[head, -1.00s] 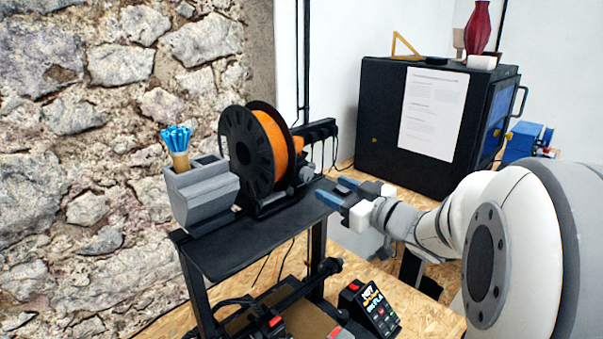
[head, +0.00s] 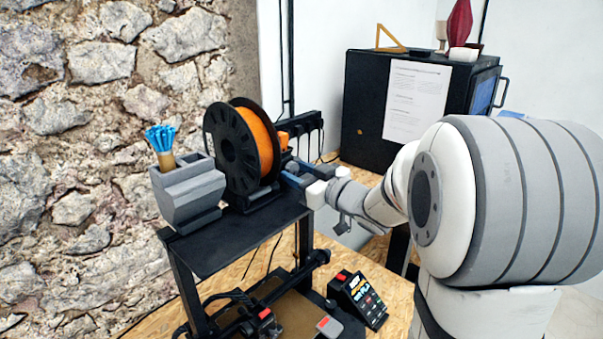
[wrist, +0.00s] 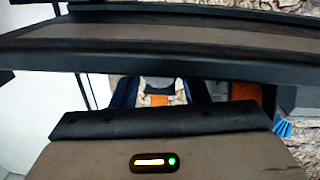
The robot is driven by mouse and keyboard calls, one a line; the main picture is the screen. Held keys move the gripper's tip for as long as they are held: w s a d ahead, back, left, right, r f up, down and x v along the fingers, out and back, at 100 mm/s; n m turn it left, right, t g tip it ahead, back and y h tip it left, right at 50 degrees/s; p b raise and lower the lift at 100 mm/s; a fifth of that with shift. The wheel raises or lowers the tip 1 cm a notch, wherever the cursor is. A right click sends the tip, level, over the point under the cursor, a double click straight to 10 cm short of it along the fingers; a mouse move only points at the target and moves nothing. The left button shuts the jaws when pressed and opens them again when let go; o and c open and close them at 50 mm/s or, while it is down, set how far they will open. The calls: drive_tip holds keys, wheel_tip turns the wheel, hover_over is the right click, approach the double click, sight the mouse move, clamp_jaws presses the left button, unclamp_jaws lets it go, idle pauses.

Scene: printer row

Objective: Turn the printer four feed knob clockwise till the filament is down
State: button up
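The printer's black spool (head: 233,150) of orange filament (head: 262,132) stands on the top plate. An orange part (head: 283,139) sits just right of it. The grey feed knob seen there earlier is now mostly hidden behind my gripper. My gripper (head: 291,175) is open, its blue fingers close to the spool's right side at knob height. In the wrist view the two dark fingers (wrist: 162,94) stand apart, with a pale grey shape and orange between them. I cannot tell if they touch the knob. Where the filament end lies is not visible.
A grey holder (head: 188,190) with blue ties stands left of the spool on the black top plate (head: 235,242). Below are the printer bed and a small control screen (head: 358,297). A black enclosure (head: 362,110) stands behind, right. The wrist view shows a lit panel (wrist: 153,162).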

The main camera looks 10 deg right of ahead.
drive_tip(key=c, duration=0.7)
drive_tip(key=shift+r+m+p, duration=0.2)
drive_tip(key=shift+m+p, duration=0.3)
drive_tip(key=shift+p, duration=0.15)
drive_tip(key=shift+r+m+p, duration=0.1)
drive_tip(key=shift+m+p, duration=0.9)
drive_tip(key=shift+p, duration=0.15)
drive_tip(key=shift+f+m+p, duration=0.3)
drive_tip(key=shift+m+p, duration=0.2)
drive_tip(key=shift+m, duration=0.4)
drive_tip(key=o, duration=1)
